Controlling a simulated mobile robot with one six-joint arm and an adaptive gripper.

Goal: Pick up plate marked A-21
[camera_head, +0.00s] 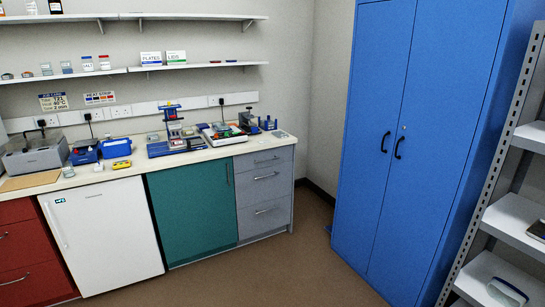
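I cannot make out any label reading A-21, so I cannot tell which thing is the plate. A small flat pale item (281,134), perhaps a plate, lies at the right end of the bench top. A shelf box marked PLATES (151,58) stands on the lower wall shelf beside a box marked LIDS (176,57). My gripper is not in view.
The bench (125,169) carries a blue instrument stand (173,127), blue boxes (116,147) and a grey machine (36,153) along the wall. A tall blue cabinet (425,130) is shut. A grey rack (515,218) stands at right. Brown floor (255,272) before the bench is clear.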

